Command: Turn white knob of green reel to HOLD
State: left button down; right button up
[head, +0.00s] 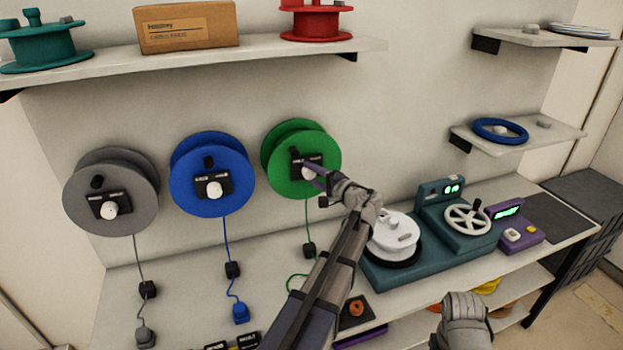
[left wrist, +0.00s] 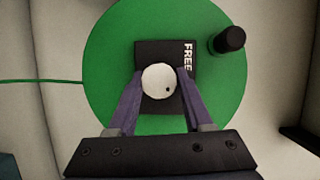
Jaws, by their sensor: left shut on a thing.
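The green reel (head: 281,146) is mounted on the back wall, to the right of the blue one. Its black plate (left wrist: 150,52) carries a round white knob (left wrist: 159,81). A small dark dot shows on the knob's right part in the left wrist view. The word FREE (left wrist: 188,56) is on the plate's right side; no HOLD mark can be read. My left gripper (head: 316,174) is shut on the white knob, with one purple finger on each side of it (left wrist: 160,88). Only my grey right wrist shows at the bottom right of the head view; its jaws are hidden.
A blue reel (head: 190,150) and a grey reel (head: 85,192) hang to the left, with cords down to the bench. A teal machine with a handwheel (head: 467,218) stands right of my left arm. A shelf (head: 100,67) runs above the reels.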

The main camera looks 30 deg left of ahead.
pick_arm(q)
jog(key=shift+f+m, duration=0.1)
jog(key=shift+m, duration=0.3)
dwell(0.3)
jog(key=shift+c, duration=1.6)
grip_release()
jog(key=v, duration=0.8)
jog(key=s+d+f+g+h, duration=0.2)
jog(key=s+d+f+h, duration=0.3)
jog(key=s+d+f, duration=0.2)
jog(key=s+d+f+g+h, duration=0.1)
jog(key=s+d+f+h, duration=0.4)
jog(key=s+d, duration=0.5)
jog(key=s+d+f+g+h, duration=0.2)
jog(key=s+d+f+h, duration=0.3)
jog(key=s+d+f, duration=0.3)
jog(key=d+f, duration=0.1)
jog(key=d, duration=0.3)
jog(key=shift+s+d+g, duration=0.2)
jog(key=shift+d+g, duration=0.05)
jog(key=shift+g, duration=0.05)
